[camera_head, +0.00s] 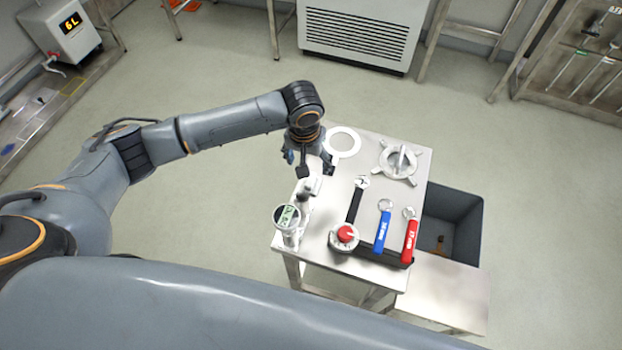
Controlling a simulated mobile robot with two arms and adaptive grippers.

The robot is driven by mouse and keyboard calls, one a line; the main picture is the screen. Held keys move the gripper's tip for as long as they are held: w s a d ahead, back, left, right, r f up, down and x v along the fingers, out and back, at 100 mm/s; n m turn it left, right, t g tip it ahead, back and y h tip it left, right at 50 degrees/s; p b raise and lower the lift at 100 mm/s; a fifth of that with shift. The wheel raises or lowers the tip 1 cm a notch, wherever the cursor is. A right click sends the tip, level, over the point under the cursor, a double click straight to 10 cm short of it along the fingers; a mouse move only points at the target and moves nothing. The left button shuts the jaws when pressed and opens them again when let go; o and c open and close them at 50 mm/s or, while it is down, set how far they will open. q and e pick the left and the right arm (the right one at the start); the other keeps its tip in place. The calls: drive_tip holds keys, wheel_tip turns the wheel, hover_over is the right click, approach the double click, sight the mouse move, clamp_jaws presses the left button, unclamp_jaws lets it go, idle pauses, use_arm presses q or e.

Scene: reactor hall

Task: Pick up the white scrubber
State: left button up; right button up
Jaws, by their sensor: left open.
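A small white piece (313,185), which looks like the white scrubber, is at the left edge of the metal table (350,225), just below my left gripper in the picture. Its full shape is hard to make out at this size. My left gripper (316,168) is open above the table's left side, fingers pointing down, close to the white piece. I cannot tell whether the fingers touch it. Nothing shows held between them. My right gripper is not in view.
A round gauge (287,216) stands at the table's left edge.

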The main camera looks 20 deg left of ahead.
sight(311, 179)
use_arm(q)
drive_tip(key=f, duration=0.3)
drive_tip(key=w+f, duration=0.1)
drive_tip(key=f, duration=0.3)
drive_tip(key=f+p, duration=0.1)
drive_tip(key=f, duration=0.2)
drive_tip(key=shift+w+d+f, duration=0.15)
drive_tip(key=shift+w+f, duration=0.05)
drive_tip(key=c, duration=1.1)
